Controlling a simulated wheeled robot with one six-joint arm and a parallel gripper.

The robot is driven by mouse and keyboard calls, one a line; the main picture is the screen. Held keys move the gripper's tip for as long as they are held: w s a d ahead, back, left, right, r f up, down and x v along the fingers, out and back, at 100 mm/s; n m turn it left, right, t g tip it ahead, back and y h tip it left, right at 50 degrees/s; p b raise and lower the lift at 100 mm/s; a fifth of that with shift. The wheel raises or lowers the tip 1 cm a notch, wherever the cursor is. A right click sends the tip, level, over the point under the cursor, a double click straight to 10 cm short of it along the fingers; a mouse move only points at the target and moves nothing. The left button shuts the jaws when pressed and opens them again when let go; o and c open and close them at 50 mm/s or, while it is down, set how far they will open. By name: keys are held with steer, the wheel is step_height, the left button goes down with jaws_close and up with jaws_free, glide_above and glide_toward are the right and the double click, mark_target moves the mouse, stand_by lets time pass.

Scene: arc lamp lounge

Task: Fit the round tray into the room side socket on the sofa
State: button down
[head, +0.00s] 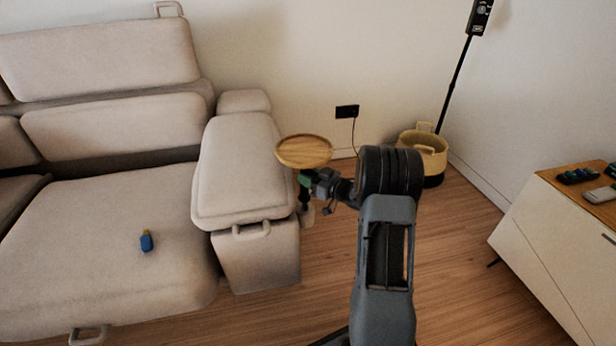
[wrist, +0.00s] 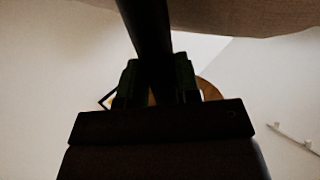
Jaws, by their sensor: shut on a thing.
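The round wooden tray (head: 304,150) is held up level beside the outer side of the sofa's (head: 240,165) right armrest. A dark stem (head: 304,200) runs down under it. My gripper (head: 306,181) has green fingers and is shut on this stem below the tray. In the wrist view the stem (wrist: 150,35) passes between the fingers (wrist: 156,85), and a bit of the tray's wood (wrist: 209,90) shows behind them. A small beige fitting (head: 307,216) shows near the stem's lower end, by the armrest's outer side. I cannot tell if it is the socket or if the stem touches it.
Beige loops stand out at the armrest front (head: 252,230), sofa back (head: 168,9) and seat front (head: 88,336). A blue-yellow object (head: 147,241) lies on the seat. A basket (head: 424,155) stands by the wall, a cabinet (head: 560,235) at right. Floor between is clear.

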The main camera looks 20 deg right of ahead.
steer(key=shift+f+b, duration=1.45)
steer(key=shift+f, duration=0.9)
steer(key=c, duration=0.8)
jaws_free()
steer(key=shift+o, duration=0.2)
